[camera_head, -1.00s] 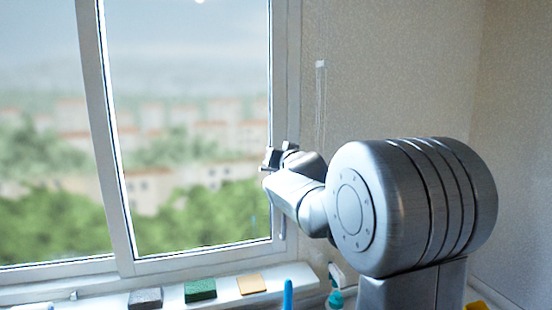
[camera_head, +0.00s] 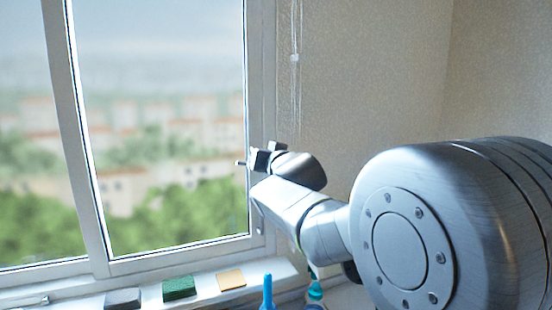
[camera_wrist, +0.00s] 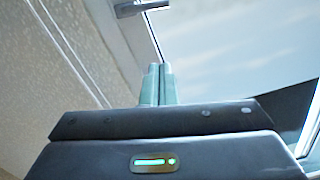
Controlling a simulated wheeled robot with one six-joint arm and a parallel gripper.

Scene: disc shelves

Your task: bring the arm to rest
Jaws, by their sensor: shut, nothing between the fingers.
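My gripper (camera_wrist: 158,84) shows in the wrist view with its two pale fingers together, shut and empty. In the head view my gripper (camera_head: 243,163) is at the end of my arm, in front of the right side of the window frame, and its fingers point left. It is raised above the sill and holds nothing. My arm fills the right part of the head view and hides the wall and surface behind it.
A window (camera_head: 160,130) with a white frame fills the left. On its sill lie a grey block (camera_head: 122,299), a green sponge (camera_head: 179,288) and a tan piece (camera_head: 231,280). Blue bottle tops (camera_head: 267,290) stand at the bottom edge. A cord (camera_head: 296,90) hangs on the wall.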

